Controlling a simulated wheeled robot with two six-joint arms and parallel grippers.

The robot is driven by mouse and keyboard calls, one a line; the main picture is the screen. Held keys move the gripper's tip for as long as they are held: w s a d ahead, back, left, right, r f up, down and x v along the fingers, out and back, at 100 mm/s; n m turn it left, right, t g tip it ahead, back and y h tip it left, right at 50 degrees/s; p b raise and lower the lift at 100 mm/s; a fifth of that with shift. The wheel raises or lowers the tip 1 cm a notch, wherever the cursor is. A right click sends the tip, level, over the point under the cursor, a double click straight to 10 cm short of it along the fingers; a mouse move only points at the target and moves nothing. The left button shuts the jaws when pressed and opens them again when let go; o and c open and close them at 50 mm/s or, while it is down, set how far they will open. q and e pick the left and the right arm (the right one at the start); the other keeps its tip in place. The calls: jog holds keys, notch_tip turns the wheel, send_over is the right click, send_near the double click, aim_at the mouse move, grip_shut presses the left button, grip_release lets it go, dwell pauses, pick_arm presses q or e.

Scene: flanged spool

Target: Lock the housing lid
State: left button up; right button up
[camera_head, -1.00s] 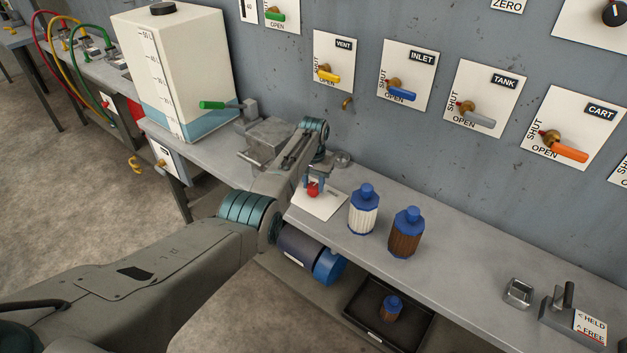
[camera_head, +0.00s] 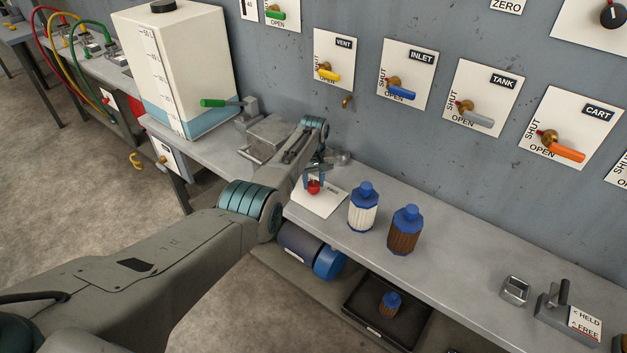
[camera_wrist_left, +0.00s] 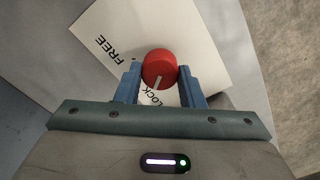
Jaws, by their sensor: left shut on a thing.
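A red round knob (camera_wrist_left: 159,69) with a pale pointer line stands on a white card (camera_wrist_left: 201,40) marked FREE and LOCK. In the left wrist view its pointer line lies toward the LOCK word, which is partly hidden. My left gripper (camera_wrist_left: 160,78) is shut on the knob, with one blue finger on each side. In the head view my left gripper (camera_head: 314,178) reaches down to the red knob (camera_head: 313,187) on the white card (camera_head: 319,204) on the bench. A grey metal block (camera_head: 266,136) lies behind my arm, partly hidden. The right gripper is not in view.
A white filter bottle (camera_head: 363,212) and a brown one (camera_head: 404,236) stand right of the card. A large tank (camera_head: 177,75) stands at the back left. Wall valves hang above the bench (camera_head: 455,262). A HELD/FREE lever (camera_head: 562,294) is at the far right.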

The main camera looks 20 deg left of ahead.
aim_at(314, 183)
pick_arm(q)
jog(key=shift+w+r, duration=0.1)
dwell(0.3)
jog(key=o, duration=1)
notch_tip(314, 183, up, 11)
jog(key=shift+b, duration=0.35)
